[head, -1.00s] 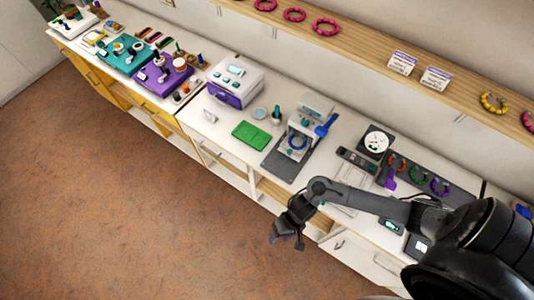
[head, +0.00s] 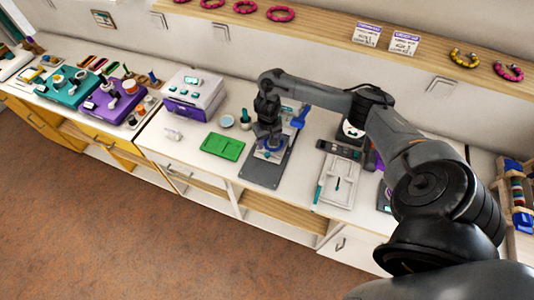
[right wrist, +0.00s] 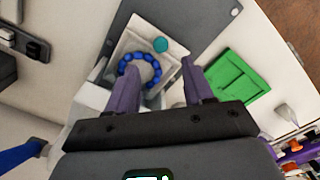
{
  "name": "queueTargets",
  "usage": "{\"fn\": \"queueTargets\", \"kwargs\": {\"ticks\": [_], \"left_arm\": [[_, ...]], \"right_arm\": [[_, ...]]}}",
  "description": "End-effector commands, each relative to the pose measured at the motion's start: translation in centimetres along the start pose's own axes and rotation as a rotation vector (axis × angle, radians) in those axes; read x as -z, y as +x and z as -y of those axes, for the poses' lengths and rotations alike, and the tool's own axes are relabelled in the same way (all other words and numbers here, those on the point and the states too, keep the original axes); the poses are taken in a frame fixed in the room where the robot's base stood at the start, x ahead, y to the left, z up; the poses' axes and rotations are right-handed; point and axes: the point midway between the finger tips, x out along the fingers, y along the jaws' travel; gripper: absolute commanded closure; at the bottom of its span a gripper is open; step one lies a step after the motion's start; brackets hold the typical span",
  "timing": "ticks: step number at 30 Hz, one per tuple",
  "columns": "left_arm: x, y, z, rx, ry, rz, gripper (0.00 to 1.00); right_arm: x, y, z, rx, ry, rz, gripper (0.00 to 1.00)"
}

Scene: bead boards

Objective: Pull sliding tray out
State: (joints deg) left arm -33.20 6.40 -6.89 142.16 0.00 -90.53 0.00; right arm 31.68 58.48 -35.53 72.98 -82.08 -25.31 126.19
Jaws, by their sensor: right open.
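The sliding tray (right wrist: 143,32) is a pale square tray with a ring of blue beads (right wrist: 153,69) and a round teal knob (right wrist: 160,45) at its edge. In the head view the blue ring (head: 271,144) shows low on the small press, over its dark grey base plate (head: 262,174). My right gripper (head: 268,141) points down over the tray and hides much of the press. In the right wrist view its two purple fingers (right wrist: 162,76) are apart with nothing gripped; the ring and tray show between and beyond them. Contact with the tray cannot be told. My left gripper is not in view.
A green board (head: 222,147) lies left of the base plate. A blue lever (head: 299,117) stands at the press's right. A white-and-purple machine (head: 194,92) is further left. A pale tray board (head: 340,181) lies to the right. A wooden shelf (head: 300,28) runs along the wall.

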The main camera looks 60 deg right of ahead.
Motion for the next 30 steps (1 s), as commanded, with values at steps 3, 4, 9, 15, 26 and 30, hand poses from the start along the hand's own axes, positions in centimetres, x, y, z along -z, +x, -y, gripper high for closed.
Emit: {"fn": "queueTargets", "kwargs": {"ticks": [3, 4, 9, 15, 26, 30], "left_arm": [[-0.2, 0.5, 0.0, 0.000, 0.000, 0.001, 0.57], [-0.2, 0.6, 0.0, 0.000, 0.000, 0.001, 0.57], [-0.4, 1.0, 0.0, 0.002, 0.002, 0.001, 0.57], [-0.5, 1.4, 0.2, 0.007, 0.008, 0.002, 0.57], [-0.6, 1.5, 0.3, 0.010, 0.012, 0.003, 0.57], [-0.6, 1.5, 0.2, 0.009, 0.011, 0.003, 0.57]], "right_arm": [[-0.1, 2.3, 0.0, 0.000, 0.001, 0.002, 0.49], [-0.1, 2.8, 0.0, -0.001, 0.001, 0.003, 0.49], [-0.1, 5.4, 0.0, 0.000, 0.000, 0.002, 0.49], [-0.1, 7.3, 0.1, 0.001, 0.000, 0.001, 0.49], [0.0, 8.0, 0.0, 0.000, -0.002, 0.000, 0.49], [0.0, 8.0, 0.0, 0.000, -0.002, 0.000, 0.58]]}}
